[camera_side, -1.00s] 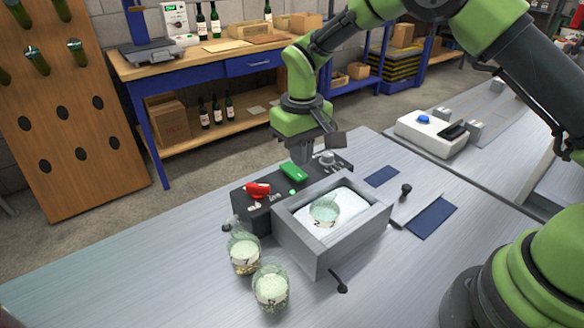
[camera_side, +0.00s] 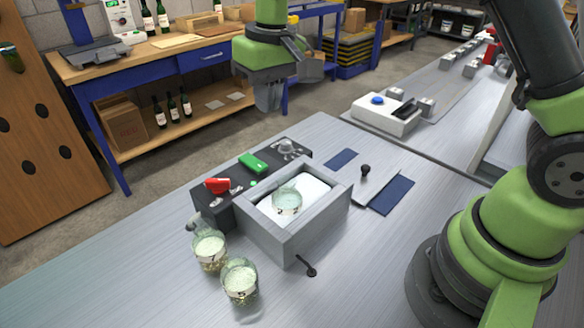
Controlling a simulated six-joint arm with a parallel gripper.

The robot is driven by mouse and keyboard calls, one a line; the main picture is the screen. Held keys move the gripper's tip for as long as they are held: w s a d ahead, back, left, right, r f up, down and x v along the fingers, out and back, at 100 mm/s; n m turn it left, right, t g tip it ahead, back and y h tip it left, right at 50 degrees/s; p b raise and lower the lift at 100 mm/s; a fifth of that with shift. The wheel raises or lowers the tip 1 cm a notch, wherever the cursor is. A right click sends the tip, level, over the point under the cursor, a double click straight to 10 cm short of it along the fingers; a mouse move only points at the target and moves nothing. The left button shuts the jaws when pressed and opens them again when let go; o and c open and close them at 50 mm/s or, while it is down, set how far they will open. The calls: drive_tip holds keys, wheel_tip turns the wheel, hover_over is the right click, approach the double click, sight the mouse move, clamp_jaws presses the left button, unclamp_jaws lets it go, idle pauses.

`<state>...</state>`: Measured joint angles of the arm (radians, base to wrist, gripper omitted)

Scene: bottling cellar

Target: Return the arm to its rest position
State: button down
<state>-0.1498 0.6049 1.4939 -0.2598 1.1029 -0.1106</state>
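My gripper (camera_side: 269,98) hangs fingers down in the air above and behind the grey box, clear of everything on the bench. No object shows between its fingers. They look close together, but I cannot tell whether they are open or shut. The lower part of my arm stands at the right, and the upper links are partly cut off by the picture's top edge.
An open grey box (camera_side: 322,219) holds a glass beaker (camera_side: 286,201). A black control panel (camera_side: 213,204) with a red switch (camera_side: 217,185) and green button (camera_side: 253,162) adjoins it. Two filled beakers (camera_side: 209,249) (camera_side: 240,281) stand in front. Blue pads (camera_side: 391,194) lie right.

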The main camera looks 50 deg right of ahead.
drive_tip(key=s+d+r+m+t+y, duration=0.1)
drive_tip(key=s+d+r+m+t, duration=0.15)
drive_tip(key=s+r, duration=0.75)
drive_tip(key=s+t, duration=0.3)
drive_tip(key=s, duration=0.9)
drive_tip(key=shift+s+d+r+m+t, duration=0.15)
drive_tip(key=shift+d+r+m+t, duration=0.2)
drive_tip(key=shift+d+r+m, duration=0.1)
